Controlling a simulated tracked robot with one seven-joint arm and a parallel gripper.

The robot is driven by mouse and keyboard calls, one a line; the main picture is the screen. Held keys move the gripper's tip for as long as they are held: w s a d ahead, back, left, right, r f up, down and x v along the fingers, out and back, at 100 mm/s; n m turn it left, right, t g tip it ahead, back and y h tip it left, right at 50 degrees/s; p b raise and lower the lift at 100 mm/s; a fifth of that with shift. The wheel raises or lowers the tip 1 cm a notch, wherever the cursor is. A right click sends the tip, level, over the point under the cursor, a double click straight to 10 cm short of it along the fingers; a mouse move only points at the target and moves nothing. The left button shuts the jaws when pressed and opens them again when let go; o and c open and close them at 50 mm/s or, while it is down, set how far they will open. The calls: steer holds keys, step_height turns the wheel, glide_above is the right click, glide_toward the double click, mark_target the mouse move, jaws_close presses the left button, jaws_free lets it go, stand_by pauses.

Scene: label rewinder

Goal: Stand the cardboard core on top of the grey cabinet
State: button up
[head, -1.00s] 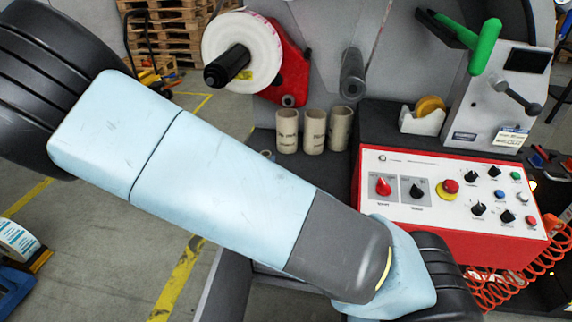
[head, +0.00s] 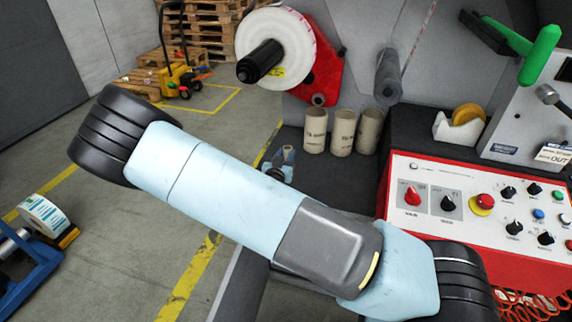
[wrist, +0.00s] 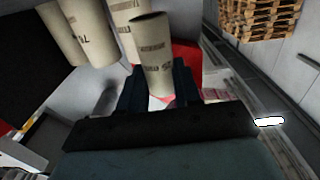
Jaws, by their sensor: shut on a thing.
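My gripper (wrist: 157,84) is shut on a cardboard core (wrist: 152,52), a beige tube with dark print, between its two dark fingers in the wrist view. Its open end points away from the gripper. I cannot tell for sure which grey surface is the grey cabinet.
A red control box (head: 470,210) with knobs and a tape dispenser (head: 458,128) stand right of the cores. A white label roll (head: 280,45) hangs on a black spindle behind. A yellow pallet truck (head: 180,78), pallets (head: 200,25) and open floor lie at the left.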

steer(key=shift+w+f, duration=0.75)
steer(key=shift+f, duration=1.65)
steer(key=o, duration=1)
steer(key=shift+f, duration=0.1)
